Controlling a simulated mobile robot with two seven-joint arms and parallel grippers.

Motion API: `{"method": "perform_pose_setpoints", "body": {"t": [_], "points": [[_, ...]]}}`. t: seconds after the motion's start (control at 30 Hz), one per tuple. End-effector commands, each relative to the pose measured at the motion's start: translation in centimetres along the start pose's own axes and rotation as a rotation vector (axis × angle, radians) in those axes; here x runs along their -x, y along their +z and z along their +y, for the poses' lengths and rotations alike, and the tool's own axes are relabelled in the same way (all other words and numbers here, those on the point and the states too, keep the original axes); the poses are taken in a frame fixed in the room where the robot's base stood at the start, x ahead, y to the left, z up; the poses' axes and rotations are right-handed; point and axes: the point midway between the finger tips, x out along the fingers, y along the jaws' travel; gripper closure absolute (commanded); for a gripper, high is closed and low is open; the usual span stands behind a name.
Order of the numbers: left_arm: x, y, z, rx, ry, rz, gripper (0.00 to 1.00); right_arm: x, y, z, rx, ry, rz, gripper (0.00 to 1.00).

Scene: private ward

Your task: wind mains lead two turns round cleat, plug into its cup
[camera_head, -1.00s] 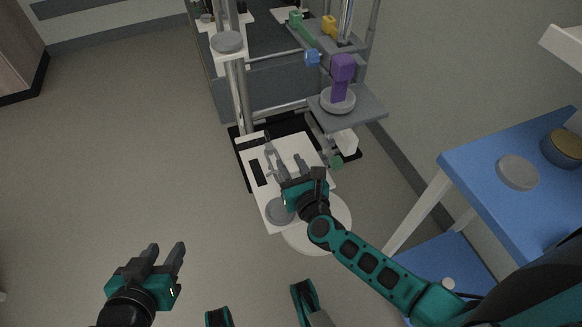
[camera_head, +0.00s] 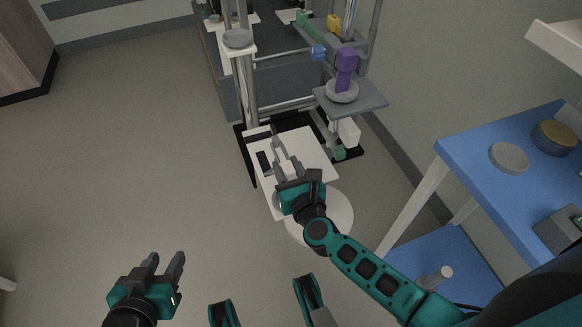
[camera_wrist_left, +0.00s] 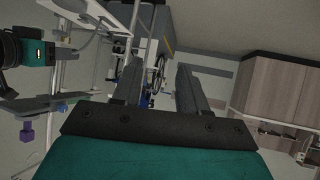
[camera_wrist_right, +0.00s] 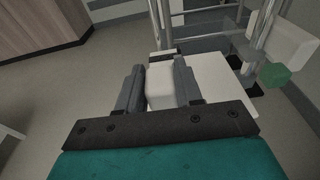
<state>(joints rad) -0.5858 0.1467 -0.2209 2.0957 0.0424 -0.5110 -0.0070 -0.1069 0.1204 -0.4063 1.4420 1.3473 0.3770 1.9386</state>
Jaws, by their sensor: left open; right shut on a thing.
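My right gripper (camera_head: 288,163) is over the pale board at the foot of the wheeled stand. In the right wrist view its fingers (camera_wrist_right: 160,85) are shut on a white block (camera_wrist_right: 160,92), which may be the plug. The lead cannot be made out. I cannot tell which part is the cleat or the cup. A grey disc on the board is mostly hidden behind my right gripper. My left gripper (camera_head: 165,262) is open and empty, low over the floor at the left; its spread fingers show in the left wrist view (camera_wrist_left: 158,75).
The pale board (camera_head: 312,152) lies low at the stand. A grey shelf (camera_head: 366,98) carries a purple item (camera_head: 345,68) on a disc. A green block (camera_head: 339,153) is beside the board. A blue table (camera_head: 470,150) stands right.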

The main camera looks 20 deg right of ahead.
Motion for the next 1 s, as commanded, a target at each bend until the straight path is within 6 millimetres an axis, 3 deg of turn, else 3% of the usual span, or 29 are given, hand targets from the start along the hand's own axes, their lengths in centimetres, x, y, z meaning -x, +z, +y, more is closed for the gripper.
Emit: {"method": "perform_pose_setpoints", "body": {"t": [0.6,1.0], "points": [[-0.5,0.9,-0.1,0.000,-0.002,-0.001,0.57,-0.1,-0.4,0.3,-0.001,0.000,-0.001,1.00],[-2.0,2.3,0.6,0.006,0.019,-0.002,0.57,-0.6,-3.9,0.3,0.002,0.000,-0.001,1.00]]}}
